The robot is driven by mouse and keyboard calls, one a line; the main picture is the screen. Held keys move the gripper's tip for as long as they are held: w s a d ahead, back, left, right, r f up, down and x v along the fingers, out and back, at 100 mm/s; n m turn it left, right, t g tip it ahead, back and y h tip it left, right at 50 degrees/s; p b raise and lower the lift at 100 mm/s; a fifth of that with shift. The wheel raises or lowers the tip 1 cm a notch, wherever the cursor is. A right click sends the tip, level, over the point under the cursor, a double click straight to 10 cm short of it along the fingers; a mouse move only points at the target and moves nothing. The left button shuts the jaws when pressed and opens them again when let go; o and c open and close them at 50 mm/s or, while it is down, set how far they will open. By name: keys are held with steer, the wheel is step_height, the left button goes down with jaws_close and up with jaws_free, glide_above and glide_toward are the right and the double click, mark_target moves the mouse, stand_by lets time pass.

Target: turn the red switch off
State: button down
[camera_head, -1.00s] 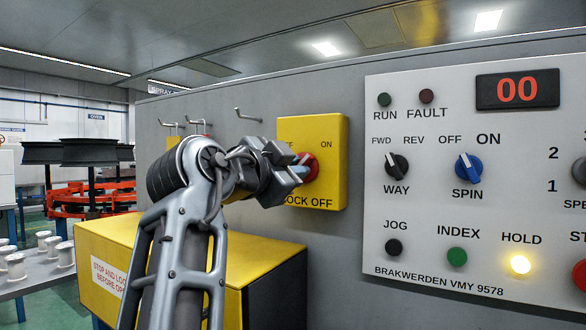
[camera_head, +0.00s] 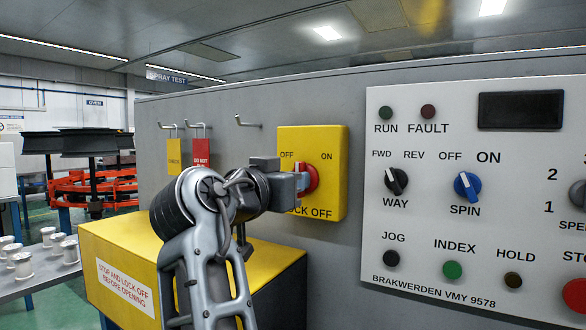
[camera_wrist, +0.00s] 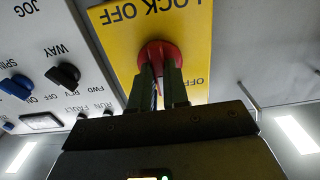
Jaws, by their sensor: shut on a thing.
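The red switch (camera_head: 313,178) is a round red knob on a yellow lock-off box (camera_head: 335,200) with OFF at its upper left and ON at its upper right. My gripper (camera_head: 302,181) reaches it from the left, its fingers shut on the knob's grip. In the wrist view, which is upside down, the red switch (camera_wrist: 157,51) sits just beyond my gripper (camera_wrist: 160,75), and a red strip shows between the fingers. The fingers partly hide the knob, so its exact pointing is hard to read.
A grey control panel (camera_head: 430,235) with knobs and buttons is at the right; its display (camera_head: 520,111) is dark. Tags hang on hooks left of the box. A yellow cabinet (camera_head: 130,238) stands below. Spools sit on a table at far left.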

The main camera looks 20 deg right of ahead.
steer(key=n+p, duration=0.8)
steer(key=shift+r+n, duration=0.1)
steer(key=shift+n, duration=0.3)
steer(key=shift+a, duration=0.1)
steer(key=c, duration=1.1)
jaws_free()
steer(key=b+v, duration=0.1)
steer(key=v, duration=0.6)
steer(key=shift+s+a, duration=0.2)
steer(key=shift+a, duration=0.1)
